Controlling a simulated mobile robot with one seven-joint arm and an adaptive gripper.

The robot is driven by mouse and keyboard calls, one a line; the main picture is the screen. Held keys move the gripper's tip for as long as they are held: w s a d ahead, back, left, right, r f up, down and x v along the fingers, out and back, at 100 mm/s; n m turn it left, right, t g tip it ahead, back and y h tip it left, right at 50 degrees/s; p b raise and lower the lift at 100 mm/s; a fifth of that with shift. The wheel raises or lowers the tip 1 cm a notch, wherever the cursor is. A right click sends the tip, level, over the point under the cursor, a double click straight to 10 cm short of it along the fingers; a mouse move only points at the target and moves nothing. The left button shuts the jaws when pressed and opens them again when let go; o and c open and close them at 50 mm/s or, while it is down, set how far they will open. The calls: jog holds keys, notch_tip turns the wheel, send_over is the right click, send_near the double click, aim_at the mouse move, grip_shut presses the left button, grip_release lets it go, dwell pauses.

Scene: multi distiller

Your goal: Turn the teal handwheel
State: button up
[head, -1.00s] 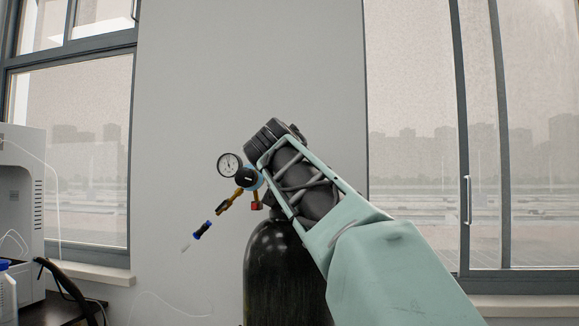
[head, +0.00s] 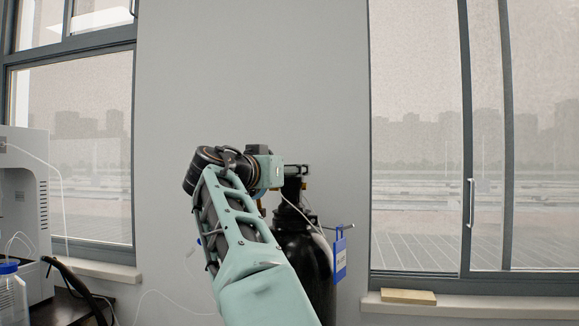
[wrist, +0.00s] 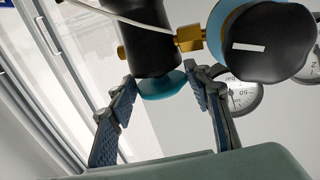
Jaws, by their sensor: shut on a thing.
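The teal handwheel (wrist: 163,86) sits on the end of the black cylinder neck (wrist: 148,38) in the wrist view. My gripper (wrist: 160,82) has one finger on each side of it and is shut on it. In the head view my gripper (head: 297,170) reaches in from the left at the top of the black gas cylinder (head: 303,250). The handwheel cannot be made out in the head view.
A regulator knob (wrist: 262,42), blue and black with a white mark, is close by my right finger, with a pressure gauge (wrist: 240,95) behind. A blue tag (head: 340,256) hangs right of the cylinder. A white machine (head: 22,190) stands far left.

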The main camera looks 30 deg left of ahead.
jog(key=shift+f, duration=0.4)
jog(key=o, duration=0.8)
jog(key=shift+o, duration=1.1)
jog(key=shift+s+r, duration=0.1)
jog(key=shift+r, duration=0.1)
jog(key=shift+r, duration=0.15)
jog(key=shift+s, duration=0.15)
jog(key=s, duration=0.7)
jog(key=shift+s+d+f, duration=0.2)
jog(key=shift+s+f, duration=0.05)
jog(key=shift+s, duration=0.05)
